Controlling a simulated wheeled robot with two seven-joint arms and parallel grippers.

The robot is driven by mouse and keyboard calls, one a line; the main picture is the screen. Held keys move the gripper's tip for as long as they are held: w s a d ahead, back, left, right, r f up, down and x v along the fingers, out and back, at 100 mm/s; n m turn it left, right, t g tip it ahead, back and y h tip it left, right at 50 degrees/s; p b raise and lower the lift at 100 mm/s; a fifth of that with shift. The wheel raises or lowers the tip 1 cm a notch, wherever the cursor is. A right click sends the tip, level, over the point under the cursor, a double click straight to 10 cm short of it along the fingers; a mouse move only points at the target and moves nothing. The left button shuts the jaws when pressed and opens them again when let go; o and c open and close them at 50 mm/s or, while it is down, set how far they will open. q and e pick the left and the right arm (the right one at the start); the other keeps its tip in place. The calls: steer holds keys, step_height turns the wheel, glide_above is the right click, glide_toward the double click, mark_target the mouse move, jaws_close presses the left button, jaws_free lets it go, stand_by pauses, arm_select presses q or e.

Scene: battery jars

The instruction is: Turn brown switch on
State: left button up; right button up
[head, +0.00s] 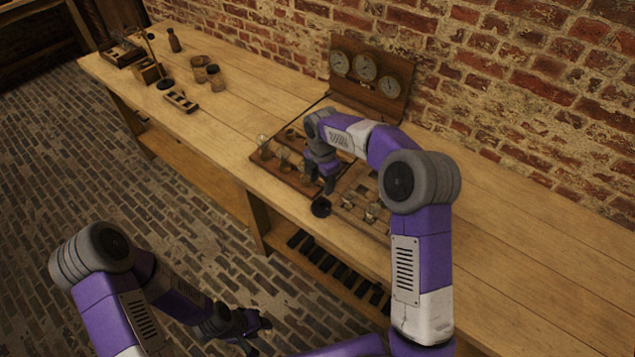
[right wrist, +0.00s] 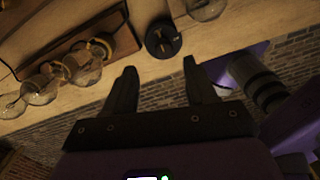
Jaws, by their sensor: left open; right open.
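A dark round switch-like piece (head: 321,207) sits at the front edge of the bench, in front of the board with glass bulbs. In the right wrist view it is a dark disc (right wrist: 163,39) with a small lighter brownish part in its middle. I cannot tell its colour for sure or whether it is on. My right gripper (head: 329,187) is over the bench just behind this piece, pointing down. In the right wrist view its open, empty fingers (right wrist: 159,66) lie to either side below the disc, apart from it. My left gripper (head: 250,328) is open and empty, low over the brick floor.
A wooden board with glass bulbs (head: 285,160) lies left of my right gripper. Small glass pieces (head: 370,213) stand to its right. A wooden panel with three dials (head: 367,69) stands behind, by the brick wall. Jars (head: 215,78) stand far left. The bench's right part is clear.

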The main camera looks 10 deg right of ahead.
mark_target(322, 199)
steer(key=f, duration=0.2)
steer(key=f+b, duration=0.1)
steer(key=f, duration=0.4)
steer(key=shift+s, duration=0.35)
steer(key=shift+c, duration=0.3)
jaws_close()
